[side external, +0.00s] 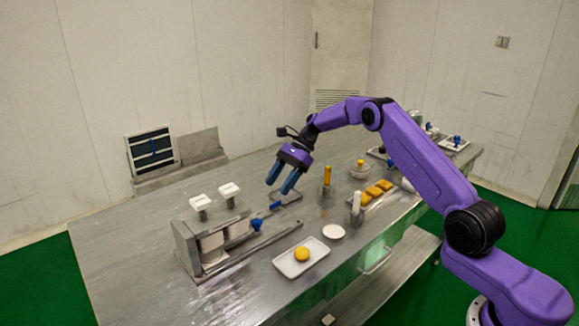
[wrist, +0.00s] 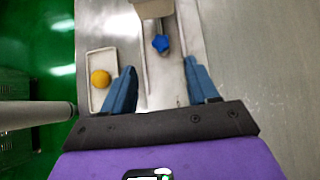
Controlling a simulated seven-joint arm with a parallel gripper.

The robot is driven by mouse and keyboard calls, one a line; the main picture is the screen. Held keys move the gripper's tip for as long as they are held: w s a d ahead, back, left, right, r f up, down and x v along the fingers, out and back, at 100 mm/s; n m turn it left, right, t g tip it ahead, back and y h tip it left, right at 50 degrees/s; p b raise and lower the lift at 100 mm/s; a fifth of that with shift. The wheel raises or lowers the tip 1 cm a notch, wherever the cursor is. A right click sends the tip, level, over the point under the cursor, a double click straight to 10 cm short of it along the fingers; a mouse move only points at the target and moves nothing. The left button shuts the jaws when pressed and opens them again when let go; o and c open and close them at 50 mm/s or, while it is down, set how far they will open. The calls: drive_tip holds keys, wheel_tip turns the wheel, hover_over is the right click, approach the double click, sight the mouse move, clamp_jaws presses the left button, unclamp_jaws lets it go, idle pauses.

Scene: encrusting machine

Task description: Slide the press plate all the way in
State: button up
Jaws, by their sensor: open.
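The encrusting machine (side external: 200,245) is a grey metal frame with pale blocks inside, on the steel table's near left. A blue knob (side external: 257,224) sticks out from its right end, over a flat metal track (side external: 270,236). The pale block (wrist: 152,8) at the top edge of the wrist view, with the blue knob (wrist: 161,43) in front of it, looks like the press plate. My gripper (side external: 279,185) is open and empty, above and behind the knob in the side view. In the wrist view its blue fingers (wrist: 160,67) are spread either side of the knob's line, apart from it.
Two white-topped posts (side external: 201,203) stand behind the machine. The table's left end is clear.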

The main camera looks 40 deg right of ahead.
drive_tip(key=shift+v, duration=2.7)
drive_tip(key=s+a+r+n+g+h, duration=0.1)
drive_tip(key=s+a+r+n+h, duration=0.2)
drive_tip(key=s+a+n, duration=0.6)
drive_tip(key=s+a+r+n+g+h, duration=0.25)
drive_tip(key=s+a+n, duration=0.25)
drive_tip(key=s+a, duration=0.45)
drive_tip(key=s+d+n+t+h, duration=0.1)
drive_tip(key=s+d+n, duration=0.2)
drive_tip(key=s, duration=0.6)
drive_tip(key=s+d+f+n+t+h, duration=0.1)
drive_tip(key=s+d+n, duration=0.2)
drive_tip(key=s+n, duration=0.5)
drive_tip(key=s+d+n+t+h, duration=0.1)
drive_tip(key=s+d+n, duration=0.2)
drive_tip(key=s, duration=0.8)
drive_tip(key=n, duration=0.2)
drive_tip(key=shift+s+f+n+t, duration=0.2)
drive_tip(key=shift+s+n+t, duration=0.1)
drive_tip(key=shift+t, duration=0.05)
drive_tip(key=shift+d, duration=0.15)
